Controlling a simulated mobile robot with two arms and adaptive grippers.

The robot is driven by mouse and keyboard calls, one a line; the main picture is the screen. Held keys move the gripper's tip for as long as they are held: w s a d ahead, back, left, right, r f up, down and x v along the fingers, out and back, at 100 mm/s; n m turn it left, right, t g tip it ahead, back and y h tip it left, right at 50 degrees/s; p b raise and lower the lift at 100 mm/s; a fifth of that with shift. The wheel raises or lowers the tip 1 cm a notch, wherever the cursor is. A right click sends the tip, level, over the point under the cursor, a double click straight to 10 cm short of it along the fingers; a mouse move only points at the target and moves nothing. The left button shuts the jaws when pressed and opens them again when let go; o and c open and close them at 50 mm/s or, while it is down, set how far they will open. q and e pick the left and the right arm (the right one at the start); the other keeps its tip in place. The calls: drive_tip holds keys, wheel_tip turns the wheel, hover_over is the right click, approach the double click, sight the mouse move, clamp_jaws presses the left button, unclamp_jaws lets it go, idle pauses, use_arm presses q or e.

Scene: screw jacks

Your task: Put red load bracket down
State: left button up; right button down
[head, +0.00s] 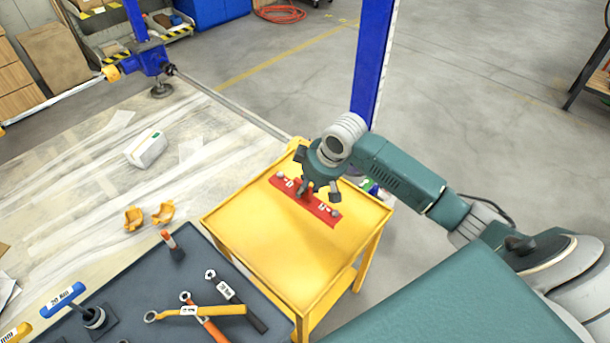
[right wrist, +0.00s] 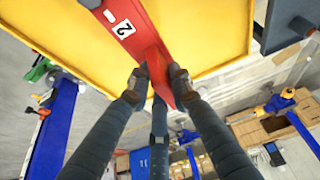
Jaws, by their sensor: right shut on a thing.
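The red load bracket (head: 316,207) is a long flat bar with white number labels and a raised middle part. It is over the yellow top of a cart (head: 260,235), near its back half. My right gripper (head: 319,190) is above the bracket and shut on its raised middle part. In the right wrist view the fingers (right wrist: 154,80) close on both sides of the red bracket (right wrist: 145,42), with the yellow top behind. I cannot tell whether the bracket touches the top or hangs just above it. My left gripper is not in view.
A dark tool mat (head: 140,300) with several wrenches lies front left. Two orange-yellow clamps (head: 150,216) and a white box (head: 146,149) lie on the pale floor area. A blue post (head: 372,60) stands behind the cart. The cart's front half is bare.

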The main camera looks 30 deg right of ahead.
drive_tip(key=shift+w+f+p, duration=0.15)
drive_tip(key=shift+f+p, duration=0.25)
drive_tip(key=shift+f, duration=5.35)
drive_tip(key=shift+f, duration=0.1)
drive_tip(key=c, duration=1.7)
unclamp_jaws()
drive_tip(key=shift+s+f, duration=0.1)
drive_tip(key=shift+s, duration=0.1)
drive_tip(key=shift+c, duration=0.2)
drive_tip(key=shift+o, duration=0.9)
